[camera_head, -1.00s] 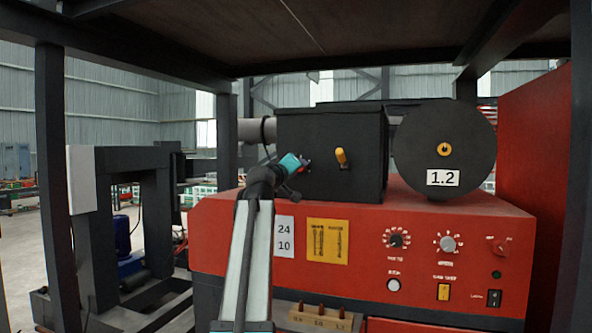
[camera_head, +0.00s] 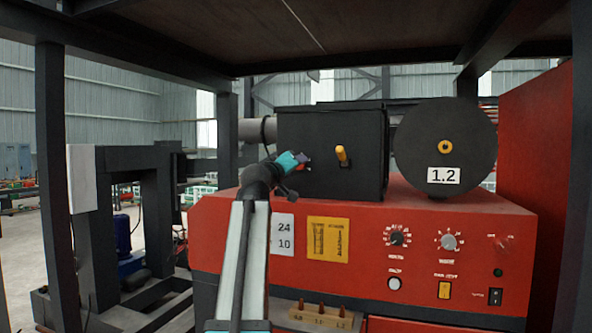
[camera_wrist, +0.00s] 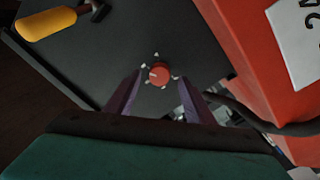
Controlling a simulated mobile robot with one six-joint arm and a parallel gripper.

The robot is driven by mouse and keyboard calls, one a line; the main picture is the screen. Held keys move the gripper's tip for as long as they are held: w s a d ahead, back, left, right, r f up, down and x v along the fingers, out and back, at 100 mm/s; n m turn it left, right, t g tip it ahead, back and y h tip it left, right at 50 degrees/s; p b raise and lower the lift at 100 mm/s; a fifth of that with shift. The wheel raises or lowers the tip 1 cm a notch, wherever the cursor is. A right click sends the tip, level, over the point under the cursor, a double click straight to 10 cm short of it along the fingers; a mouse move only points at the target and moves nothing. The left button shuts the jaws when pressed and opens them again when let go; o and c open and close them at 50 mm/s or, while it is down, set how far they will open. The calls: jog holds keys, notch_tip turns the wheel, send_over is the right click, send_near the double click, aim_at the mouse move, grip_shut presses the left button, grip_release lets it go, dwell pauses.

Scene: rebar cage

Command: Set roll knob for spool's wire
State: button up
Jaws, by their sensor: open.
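A small round red knob (camera_wrist: 158,74) with white marks around it sits on the black box face in the wrist view. In the head view only a bit of red (camera_head: 302,167) shows beside the fingertips. My gripper (camera_wrist: 160,84) is open, with its two purple fingers apart below the knob and nothing between them. In the head view my gripper (camera_head: 304,158) is at the left part of the black box (camera_head: 325,130) front. The black spool (camera_head: 420,135) with a white "1.2" label (camera_head: 443,176) stands to the right of the box.
A yellow-orange handle (camera_head: 342,156) sticks out of the box face right of my gripper; it also shows in the wrist view (camera_wrist: 46,23). The red machine panel (camera_head: 370,270) below carries dials and switches. A dark cable (camera_wrist: 265,122) runs right of the fingers.

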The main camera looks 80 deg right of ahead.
jog(key=b+v, duration=0.3)
jog(key=v, duration=0.8)
jog(key=shift+a, duration=0.2)
jog(key=shift+w+r, duration=0.1)
jog(key=shift+r, duration=0.05)
